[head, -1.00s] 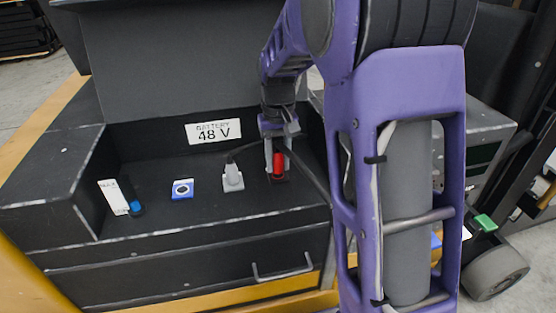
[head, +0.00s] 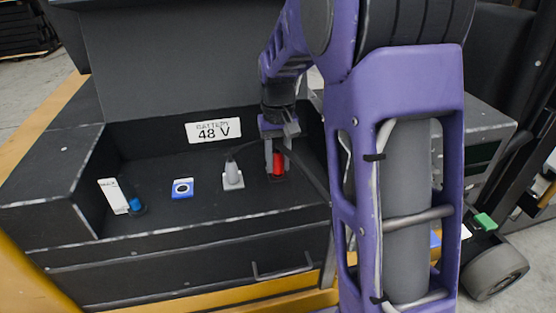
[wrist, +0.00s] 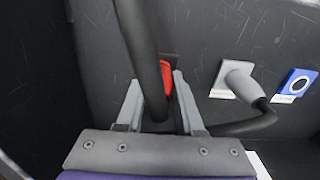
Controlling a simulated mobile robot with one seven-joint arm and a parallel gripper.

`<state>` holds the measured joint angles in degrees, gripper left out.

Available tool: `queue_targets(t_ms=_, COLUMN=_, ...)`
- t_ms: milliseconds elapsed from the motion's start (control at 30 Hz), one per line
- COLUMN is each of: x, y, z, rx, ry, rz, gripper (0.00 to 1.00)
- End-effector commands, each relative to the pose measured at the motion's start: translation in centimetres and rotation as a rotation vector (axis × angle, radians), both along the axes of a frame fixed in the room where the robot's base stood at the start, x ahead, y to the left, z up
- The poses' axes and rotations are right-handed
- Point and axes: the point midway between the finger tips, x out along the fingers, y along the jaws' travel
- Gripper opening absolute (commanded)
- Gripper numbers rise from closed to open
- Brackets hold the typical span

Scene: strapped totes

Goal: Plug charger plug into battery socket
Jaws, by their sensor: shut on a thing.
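The red charger plug (head: 279,163) stands upright at a small dark socket (head: 278,178) on the battery's black top. The plug also shows in the wrist view (wrist: 165,75), partly hidden by a thick black cable. My gripper (head: 278,155) is shut on the red plug, with one grey finger on each side. The fingers also show in the wrist view (wrist: 155,90). The plug's lower end meets the dark socket area; how deep it sits cannot be told.
A grey plug (head: 233,173) with a black cable stands on a pale square plate to the left. Further left are a blue-and-white label (head: 182,188) and a blue knob (head: 135,205). A "BATTERY 48 V" sign (head: 213,130) is behind. A raised black side wall (head: 50,175) bounds the left.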

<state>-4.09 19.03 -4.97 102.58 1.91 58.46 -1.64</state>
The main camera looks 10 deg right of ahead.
Motion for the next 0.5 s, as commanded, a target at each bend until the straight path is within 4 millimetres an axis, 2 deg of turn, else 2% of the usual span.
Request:
queue_targets(t_ms=367, x=0.00, y=-0.01, z=-0.85, rx=0.000, ry=0.000, rz=0.000, gripper=0.00)
queue_targets(t_ms=400, x=0.01, y=-0.01, z=-0.86, rx=0.000, ry=0.000, rz=0.000, gripper=0.38)
queue_targets(t_ms=500, x=0.01, y=0.00, z=-0.80, rx=0.000, ry=0.000, rz=0.000, gripper=0.56)
